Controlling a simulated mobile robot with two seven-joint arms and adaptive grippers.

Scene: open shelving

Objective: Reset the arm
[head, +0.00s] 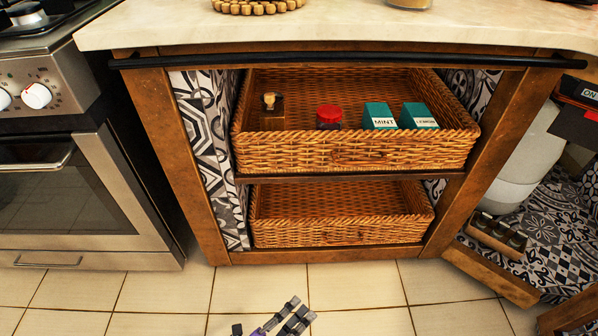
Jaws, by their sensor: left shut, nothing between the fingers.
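My left gripper (297,318) shows at the bottom middle of the head view, low in front of the shelving and over the floor tiles. Its fingers are shut and hold nothing. It is apart from the shelves and baskets. Most of the left arm is outside the picture. My right gripper is not in view.
An upper wicker basket (350,152) holds a corked bottle (270,112), a red-lidded jar (328,117), a mint box (379,117) and a lemon box (418,117). The lower basket (340,232) looks empty. An oven (70,190) stands left. The tiled floor (160,290) is clear.

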